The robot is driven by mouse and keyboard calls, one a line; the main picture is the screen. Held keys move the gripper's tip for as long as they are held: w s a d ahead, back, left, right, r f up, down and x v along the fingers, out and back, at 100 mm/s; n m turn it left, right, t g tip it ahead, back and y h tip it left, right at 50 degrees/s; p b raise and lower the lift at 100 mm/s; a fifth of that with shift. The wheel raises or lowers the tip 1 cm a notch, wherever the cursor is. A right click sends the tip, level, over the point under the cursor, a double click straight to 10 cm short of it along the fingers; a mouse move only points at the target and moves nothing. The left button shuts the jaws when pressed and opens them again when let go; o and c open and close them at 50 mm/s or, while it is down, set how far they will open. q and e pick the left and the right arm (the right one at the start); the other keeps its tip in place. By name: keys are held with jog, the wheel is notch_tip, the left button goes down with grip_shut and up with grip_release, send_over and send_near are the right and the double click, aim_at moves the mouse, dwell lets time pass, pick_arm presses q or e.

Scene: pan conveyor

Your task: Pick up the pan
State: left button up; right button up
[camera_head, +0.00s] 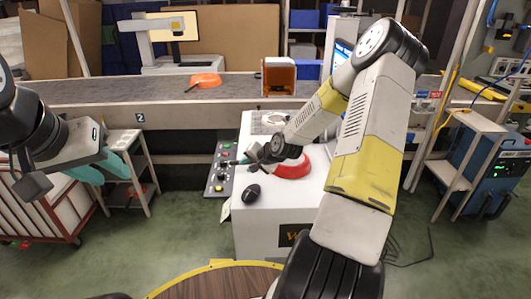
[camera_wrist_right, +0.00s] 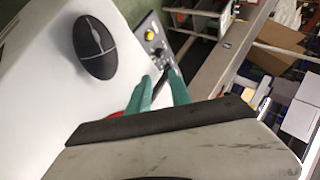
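A red pan (camera_head: 293,168) sits on the white worktop, partly hidden behind my right arm. My right gripper (camera_head: 257,157) is low over the worktop at the pan's left side. In the right wrist view its two teal fingers (camera_wrist_right: 160,86) stand apart, with a thin dark piece, seemingly the pan's handle (camera_wrist_right: 159,84), between them. Contact with it cannot be made out. A sliver of red (camera_wrist_right: 118,114) shows beside the left finger. Another, orange-red pan (camera_head: 205,79) with a dark handle lies on the conveyor. My left gripper (camera_head: 103,170) is open and empty at the left.

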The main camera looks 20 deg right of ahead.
aim_at(250, 162)
jog(key=w+f+m, duration=0.1)
jog(key=w+d+f+m+t, duration=0.1)
jog(key=f, duration=0.1)
jog(key=w+f+m+t, duration=0.1)
jog(key=m, duration=0.1)
jog(key=shift+d+f, duration=0.15)
jog(key=shift+d, duration=0.25)
jog(key=d+m+t, duration=0.1)
jog(key=w+d+f+m+t, duration=0.1)
jog(key=w+d+f+m, duration=0.1)
jog(key=m, duration=0.1)
jog(key=shift+d+t+h, duration=0.1)
jog(key=shift+t+h, duration=0.2)
jog(key=shift+t, duration=0.1)
jog(key=shift+w+d+m, duration=0.15)
jog(key=shift+d+m, duration=0.15)
jog(key=shift+m, duration=0.1)
jog(key=shift+w+f, duration=0.1)
jog(key=shift+w, duration=0.2)
jog(key=x, duration=0.7)
jog(key=shift+w+a, duration=0.1)
grip_shut()
